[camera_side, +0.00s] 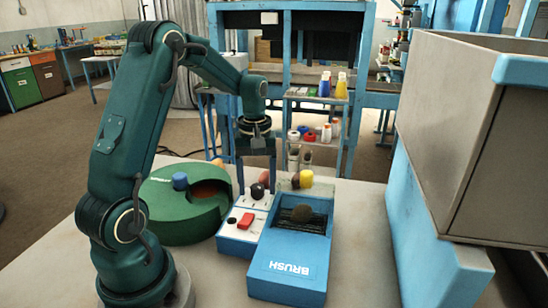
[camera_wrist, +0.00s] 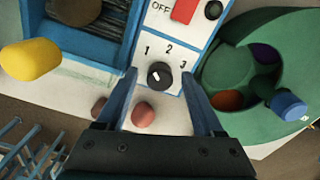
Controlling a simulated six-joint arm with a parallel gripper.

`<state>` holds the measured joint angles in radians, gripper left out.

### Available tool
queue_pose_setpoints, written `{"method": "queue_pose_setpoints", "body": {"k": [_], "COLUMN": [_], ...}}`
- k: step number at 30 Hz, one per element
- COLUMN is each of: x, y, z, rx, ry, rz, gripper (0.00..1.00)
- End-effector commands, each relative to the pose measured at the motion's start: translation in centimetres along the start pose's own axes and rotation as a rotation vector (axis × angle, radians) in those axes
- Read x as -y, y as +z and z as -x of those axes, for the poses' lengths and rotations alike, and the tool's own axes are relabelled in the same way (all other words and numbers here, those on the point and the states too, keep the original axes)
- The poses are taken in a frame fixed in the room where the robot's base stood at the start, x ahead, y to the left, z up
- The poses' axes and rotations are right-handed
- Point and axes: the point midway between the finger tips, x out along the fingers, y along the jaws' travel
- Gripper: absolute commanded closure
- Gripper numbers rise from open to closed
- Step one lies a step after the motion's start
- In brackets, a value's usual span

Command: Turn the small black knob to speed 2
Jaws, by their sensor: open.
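The small black knob (camera_wrist: 160,75) sits on a white panel (camera_side: 250,208) with the numbers 1, 2 and 3 printed around it. It carries a short white mark, but I cannot tell which number it points to. In the side view the knob (camera_side: 257,191) is at the far end of the panel. My gripper (camera_wrist: 159,73) is open, pointing down, with one finger on each side of the knob. Gaps show between the fingers and the knob in the wrist view. In the side view my gripper (camera_side: 257,178) stands over that end of the panel.
A red switch (camera_side: 246,220) and a dark button sit nearer on the panel. The blue BRUSH box (camera_side: 290,270) adjoins it, with a brown lump inside. A green round container (camera_side: 160,215) stands left. A yellow piece (camera_side: 306,179) and reddish-brown rounded pieces lie close by.

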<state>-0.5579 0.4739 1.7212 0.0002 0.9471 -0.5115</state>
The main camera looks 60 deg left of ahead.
Motion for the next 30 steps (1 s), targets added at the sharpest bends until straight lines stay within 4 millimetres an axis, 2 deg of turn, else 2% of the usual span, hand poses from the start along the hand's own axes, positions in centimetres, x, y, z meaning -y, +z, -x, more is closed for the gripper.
{"method": "queue_pose_setpoints", "body": {"k": [6,7,11,12,22,30], "x": [-0.02,-0.02,-0.02,-0.02,-0.02,-0.02], "y": [-0.01,-0.01,-0.01,-0.01,-0.01,0.00], "z": [-0.07,-0.07,-0.05,-0.05,-0.02,0.00], "rx": [-0.001,-0.001,-0.001,-0.001,-0.001,0.000], "ry": [0.001,0.001,0.001,0.001,0.001,0.001], "rz": [-0.001,-0.001,-0.001,-0.001,-0.031,-0.181], "gripper": [0.31,0.35,0.84,1.00,1.00,1.00]}}
